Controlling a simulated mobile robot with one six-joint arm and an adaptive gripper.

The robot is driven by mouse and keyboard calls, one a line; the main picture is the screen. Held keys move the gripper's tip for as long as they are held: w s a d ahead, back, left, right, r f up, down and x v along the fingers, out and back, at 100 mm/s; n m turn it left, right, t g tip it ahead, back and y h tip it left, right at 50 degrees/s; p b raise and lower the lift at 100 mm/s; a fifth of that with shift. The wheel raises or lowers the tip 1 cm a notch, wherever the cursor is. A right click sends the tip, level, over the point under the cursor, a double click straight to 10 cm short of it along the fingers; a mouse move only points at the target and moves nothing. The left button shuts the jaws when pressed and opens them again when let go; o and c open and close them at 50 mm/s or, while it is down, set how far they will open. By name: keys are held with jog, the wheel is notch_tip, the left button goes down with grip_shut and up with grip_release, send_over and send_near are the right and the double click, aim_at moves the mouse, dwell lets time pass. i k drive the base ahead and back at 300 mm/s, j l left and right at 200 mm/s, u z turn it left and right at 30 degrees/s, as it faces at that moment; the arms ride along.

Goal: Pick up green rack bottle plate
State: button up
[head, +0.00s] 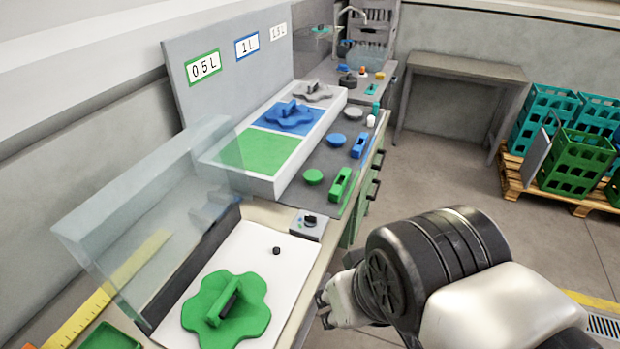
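A green flower-shaped bottle plate (250,318) with a raised handle lies on the white machine bed (262,262) at the lower left. The rack (285,172) behind it has green, blue and grey fields. Its green field (262,152) is bare. A blue plate (290,117) lies on the blue field and a grey plate (313,91) on the grey one. My gripper (324,311) is right of the machine bed, apart from the green plate. It is small and partly turned away, so its opening is unclear. I see nothing held in it.
A tilted clear cover (140,215) stands left of the bed. A small control box (308,225) sits at the bed's back right corner. Green, blue and grey parts lie on the dark counter (318,158). Crates (577,160) stand on a pallet at right; the middle floor is clear.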

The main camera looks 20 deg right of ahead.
aim_at(312, 177)
jog(key=i+l+u, duration=0.2)
jog(key=u, duration=0.2)
jog(key=i+l+u, duration=0.1)
jog(key=l+u, duration=0.15)
jog(key=u, duration=0.2)
jog(key=i+l+u, duration=0.1)
jog(key=l+u, duration=0.3)
jog(key=i+l+u, duration=0.1)
jog(key=l, duration=0.5)
jog(key=i+l, duration=0.15)
jog(key=l, duration=0.4)
jog(key=i+l+u, duration=0.15)
jog(key=l, duration=0.45)
jog(key=l+u, duration=0.1)
jog(key=l, duration=0.5)
